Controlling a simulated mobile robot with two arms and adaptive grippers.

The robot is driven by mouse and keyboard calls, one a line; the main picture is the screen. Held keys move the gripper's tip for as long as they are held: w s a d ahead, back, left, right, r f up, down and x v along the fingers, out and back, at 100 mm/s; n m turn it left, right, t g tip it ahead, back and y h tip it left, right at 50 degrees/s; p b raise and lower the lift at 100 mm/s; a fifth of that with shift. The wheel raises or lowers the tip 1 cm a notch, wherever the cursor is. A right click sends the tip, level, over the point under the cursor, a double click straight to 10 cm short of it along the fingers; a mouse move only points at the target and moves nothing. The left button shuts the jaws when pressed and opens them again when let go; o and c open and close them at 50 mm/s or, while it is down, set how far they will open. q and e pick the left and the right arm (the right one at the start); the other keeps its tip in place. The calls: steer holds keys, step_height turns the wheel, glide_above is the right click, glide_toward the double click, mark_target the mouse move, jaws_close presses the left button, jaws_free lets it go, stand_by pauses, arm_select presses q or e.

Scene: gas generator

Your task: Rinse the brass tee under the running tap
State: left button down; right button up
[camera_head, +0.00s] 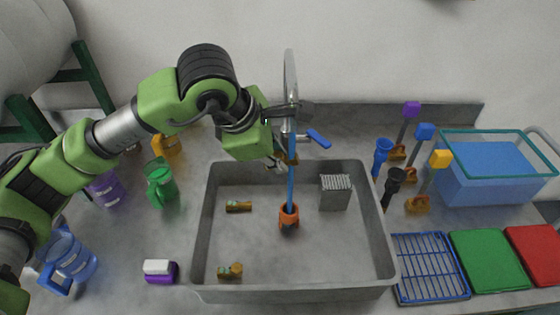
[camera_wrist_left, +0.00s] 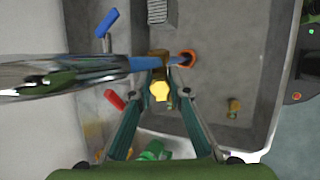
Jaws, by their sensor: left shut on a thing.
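My left gripper (camera_head: 281,156) is beneath the tap (camera_head: 290,78) and over the grey sink (camera_head: 205,245). It is shut on the brass tee, which shows between its fingers in the left wrist view (camera_wrist_left: 158,90). In the head view the tee is mostly hidden by the gripper and stream. A blue stream of water (camera_head: 291,187) runs from the tap down to an orange drain (camera_head: 289,214). In the wrist view the stream meets the tee's upper part; exact contact is hard to tell. My right gripper is not in view.
Two other brass fittings lie in the sink, one at the left (camera_head: 238,206) and one at the front (camera_head: 231,271). A grey ridged block (camera_head: 335,193) stands at the right. A blue tap handle (camera_head: 318,138) is close by. A blue rack (camera_head: 429,266) lies outside, right.

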arm_select(q)
steer(key=shift+a, duration=0.1)
steer(key=s+a+b, duration=0.3)
steer(key=s+a, duration=0.2)
steer(key=shift+s+a, duration=0.25)
steer(key=shift+s, duration=0.1)
stand_by(0.5)
steer(key=shift+r, duration=0.15)
stand_by(1.1)
steer(key=s+a+r, duration=0.3)
steer(key=shift+s+a+r, duration=0.25)
steer(key=shift+s+r, duration=0.1)
steer(key=shift+r, duration=0.05)
